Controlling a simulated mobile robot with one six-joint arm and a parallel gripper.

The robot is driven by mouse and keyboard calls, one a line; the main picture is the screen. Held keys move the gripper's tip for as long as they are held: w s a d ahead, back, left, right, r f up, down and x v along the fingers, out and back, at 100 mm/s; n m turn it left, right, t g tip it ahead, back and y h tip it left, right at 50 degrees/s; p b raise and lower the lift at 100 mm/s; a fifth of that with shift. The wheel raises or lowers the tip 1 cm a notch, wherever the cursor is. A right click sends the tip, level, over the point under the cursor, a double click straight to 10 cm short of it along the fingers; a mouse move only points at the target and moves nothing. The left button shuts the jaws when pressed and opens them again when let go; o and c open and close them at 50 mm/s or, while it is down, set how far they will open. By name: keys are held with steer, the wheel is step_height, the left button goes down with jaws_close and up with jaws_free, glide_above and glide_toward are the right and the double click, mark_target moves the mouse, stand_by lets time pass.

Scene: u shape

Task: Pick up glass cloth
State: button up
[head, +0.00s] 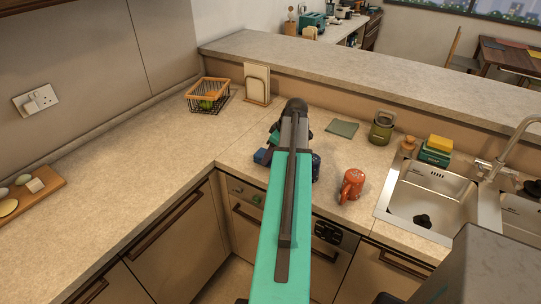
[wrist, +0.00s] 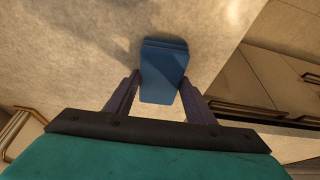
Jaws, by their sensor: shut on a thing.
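A blue folded cloth (wrist: 163,70), which I take to be the glass cloth, is between the two fingers of my gripper (wrist: 159,77) in the wrist view. The fingers press on its two sides, so my gripper is shut on it. The pale counter shows behind it; I cannot tell whether the cloth touches it. In the head view a small blue patch, likely the same cloth (head: 261,156), shows at the left of my arm near the counter's front edge. My arm hides most of the gripper there.
A grey-green flat cloth or mat (head: 341,128) lies behind a red-orange pot (head: 352,185). A dark blue item (head: 315,166) is partly hidden by my arm. A green canister (head: 382,127) and the sink (head: 431,198) are at right. A wire basket (head: 208,95) stands at back left. The left counter has free room.

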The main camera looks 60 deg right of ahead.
step_height(320, 180, up, 10)
steer(key=b, duration=0.3)
stand_by(0.5)
steer(key=shift+r, duration=0.1)
stand_by(0.3)
steer(key=shift+o, duration=1.2)
steer(key=shift+c, duration=0.6)
steer(key=w+a+b, duration=0.1)
steer(key=w+a, duration=2.2)
steer(key=a, duration=0.3)
steer(key=w+a, duration=0.3)
steer(key=a, duration=1.3)
steer(key=w+a+r+b, duration=0.1)
steer(key=w+a, duration=0.2)
steer(key=a, duration=1.3)
steer(key=shift+a+b, duration=0.3)
